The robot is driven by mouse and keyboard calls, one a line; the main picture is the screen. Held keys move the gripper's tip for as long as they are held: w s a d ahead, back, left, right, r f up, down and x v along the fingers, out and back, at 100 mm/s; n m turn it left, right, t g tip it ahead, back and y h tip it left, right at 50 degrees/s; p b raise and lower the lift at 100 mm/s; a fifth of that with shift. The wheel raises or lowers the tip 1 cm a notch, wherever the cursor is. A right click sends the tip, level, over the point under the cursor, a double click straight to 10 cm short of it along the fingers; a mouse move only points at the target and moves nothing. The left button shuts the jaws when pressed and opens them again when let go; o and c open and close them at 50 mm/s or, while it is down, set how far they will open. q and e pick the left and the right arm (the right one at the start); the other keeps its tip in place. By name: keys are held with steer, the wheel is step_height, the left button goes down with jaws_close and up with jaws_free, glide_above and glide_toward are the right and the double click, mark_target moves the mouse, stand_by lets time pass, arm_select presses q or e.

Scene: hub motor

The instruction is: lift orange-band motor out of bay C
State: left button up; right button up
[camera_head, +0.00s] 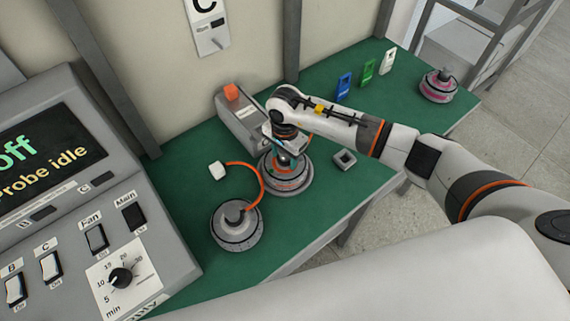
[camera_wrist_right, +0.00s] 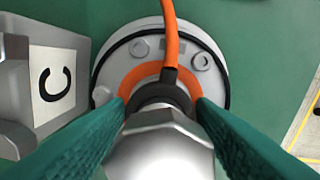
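The orange-band motor (camera_head: 287,182) is a round grey hub on the green bench, in front of the grey bay unit. In the right wrist view it shows a bolted flange (camera_wrist_right: 212,75), an orange ring, a black collar and a silver nut. My right gripper (camera_wrist_right: 161,104) points down over it. Its two teal fingers lie close against both sides of the collar and nut; in the head view the gripper (camera_head: 284,150) partly hides the motor's top. The C label (camera_wrist_right: 55,85) is left of the motor in the wrist view. My left gripper is not in view.
Another grey motor (camera_head: 237,226) stands nearer, with an orange cable (camera_head: 260,180) and white plug (camera_head: 217,171) beside it. A pink-banded motor (camera_head: 437,86) stands far right. A small grey square block (camera_head: 345,159) lies right of the orange-band motor. The control panel (camera_head: 75,200) borders the left.

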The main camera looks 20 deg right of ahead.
jaws_close()
steer(key=shift+w+r, duration=0.15)
